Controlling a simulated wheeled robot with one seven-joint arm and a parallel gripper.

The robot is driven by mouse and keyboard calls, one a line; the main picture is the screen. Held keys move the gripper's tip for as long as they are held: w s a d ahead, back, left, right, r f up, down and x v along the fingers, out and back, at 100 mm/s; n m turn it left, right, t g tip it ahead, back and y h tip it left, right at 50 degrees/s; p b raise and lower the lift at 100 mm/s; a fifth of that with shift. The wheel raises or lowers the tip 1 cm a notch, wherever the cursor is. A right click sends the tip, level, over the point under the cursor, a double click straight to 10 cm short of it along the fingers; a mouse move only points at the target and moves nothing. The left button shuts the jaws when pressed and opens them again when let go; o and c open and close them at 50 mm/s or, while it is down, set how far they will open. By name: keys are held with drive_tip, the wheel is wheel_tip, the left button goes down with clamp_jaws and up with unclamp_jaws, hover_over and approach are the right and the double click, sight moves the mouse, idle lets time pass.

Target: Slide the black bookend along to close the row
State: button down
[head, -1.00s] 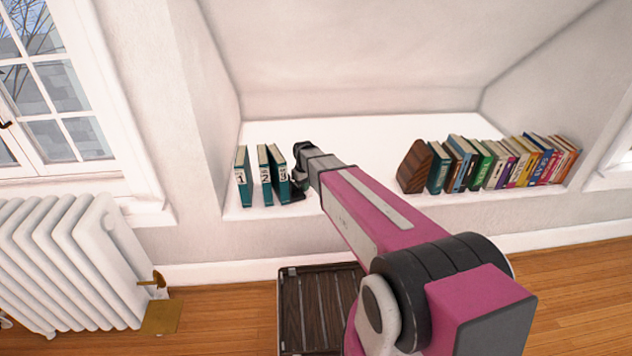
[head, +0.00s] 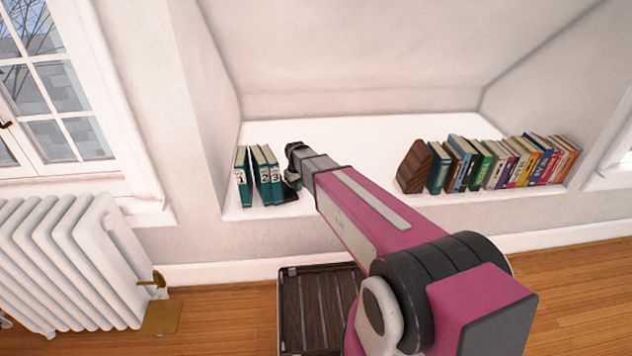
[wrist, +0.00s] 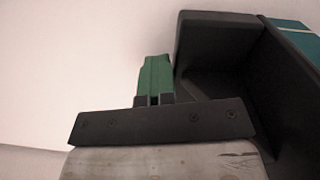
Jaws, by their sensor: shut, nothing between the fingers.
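The black bookend (head: 291,192) stands on the white sill just right of the teal books, mostly hidden behind my gripper (head: 294,160) in the head view. In the wrist view the bookend (wrist: 220,45) fills the right side, its upright plate along a teal book. My gripper's green fingers (wrist: 156,68) are shut and empty, beside the bookend; whether they touch it is unclear. Teal book 1 (head: 242,180) stands at the left. Teal books 2 (head: 262,178) and 3 (head: 275,178) stand close together, with a gap between 1 and 2.
A wooden bookend (head: 414,168) and a row of mixed books (head: 500,165) stand at the sill's right. The sill (head: 370,130) behind my arm is bare. A dark slatted crate (head: 315,310) is on the floor below, and a white radiator (head: 70,260) is at left.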

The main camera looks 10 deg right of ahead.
drive_tip(key=shift+a, duration=4.75)
drive_tip(key=shift+d, duration=0.2)
drive_tip(key=shift+d, duration=0.9)
wheel_tip(320, 180, up, 10)
drive_tip(key=shift+d, duration=0.1)
drive_tip(key=s+d+f+m, duration=0.2)
drive_tip(key=s+d+m, duration=0.4)
drive_tip(key=s+d, duration=1.5)
drive_tip(key=shift+s+d, duration=0.15)
drive_tip(key=shift+d, duration=0.9)
